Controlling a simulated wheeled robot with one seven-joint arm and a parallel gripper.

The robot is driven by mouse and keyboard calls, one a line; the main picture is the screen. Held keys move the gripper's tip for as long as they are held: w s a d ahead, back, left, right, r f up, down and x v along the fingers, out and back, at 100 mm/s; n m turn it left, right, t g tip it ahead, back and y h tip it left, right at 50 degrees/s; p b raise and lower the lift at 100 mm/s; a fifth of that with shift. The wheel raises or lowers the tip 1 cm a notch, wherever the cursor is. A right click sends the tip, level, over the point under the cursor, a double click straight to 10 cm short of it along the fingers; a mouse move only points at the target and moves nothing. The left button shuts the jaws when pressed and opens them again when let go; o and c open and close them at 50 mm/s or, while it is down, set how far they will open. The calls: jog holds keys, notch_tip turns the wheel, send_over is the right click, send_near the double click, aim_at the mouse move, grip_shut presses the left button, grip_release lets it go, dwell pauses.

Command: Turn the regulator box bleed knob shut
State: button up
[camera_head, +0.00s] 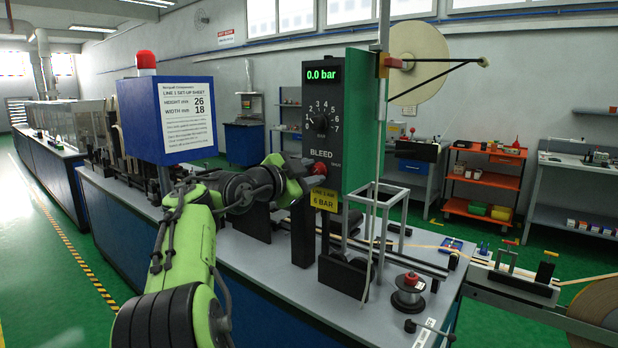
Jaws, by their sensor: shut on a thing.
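The regulator box (332,80) is a dark panel with a green side, upright on the machine bench. Its lit display reads 0.0 bar. My gripper (306,171) reaches in from the left and is shut on the bleed knob. My wrist covers part of the knob's left side, so its turned position cannot be read.
A metal frame (391,205) stands right of the regulator box. Green floor (40,270) is open at left.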

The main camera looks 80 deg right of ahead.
dwell(0.4)
jog(key=o, duration=1.1)
jog(key=shift+c, duration=0.2)
jog(key=shift+a, duration=0.1)
jog(key=v, duration=1.5)
jog(key=shift+a, duration=0.3)
jog(key=shift+w, duration=0.2)
